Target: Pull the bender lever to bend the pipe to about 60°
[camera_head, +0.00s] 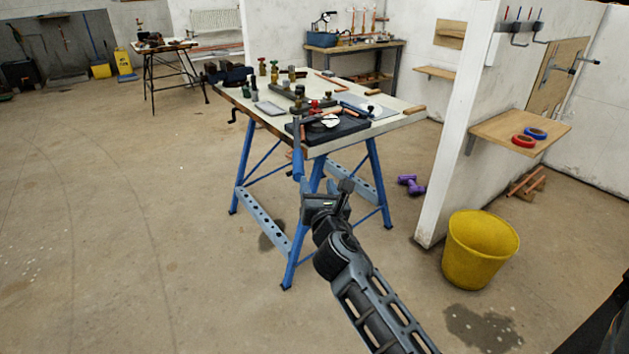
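The pipe bender sits on a black base plate (346,129) at the near edge of the workbench, with a round white dial (330,121) on it. A blue lever grip (298,163) extends over the near edge towards me. A thin copper-coloured pipe (312,118) appears to lie across the bender; its bend angle is too small to read. My gripper (325,188) is in front of the bench, just below and right of the lever grip's end. Its fingers look spread with nothing clearly between them. I cannot tell whether the left finger touches the grip.
The workbench (395,122) has blue trestle legs and holds several fittings and tools. A white partition (452,150) stands to the right, with a yellow bucket (480,248) in front. Purple dumbbell-like objects (411,185) lie on the floor. The left floor is open.

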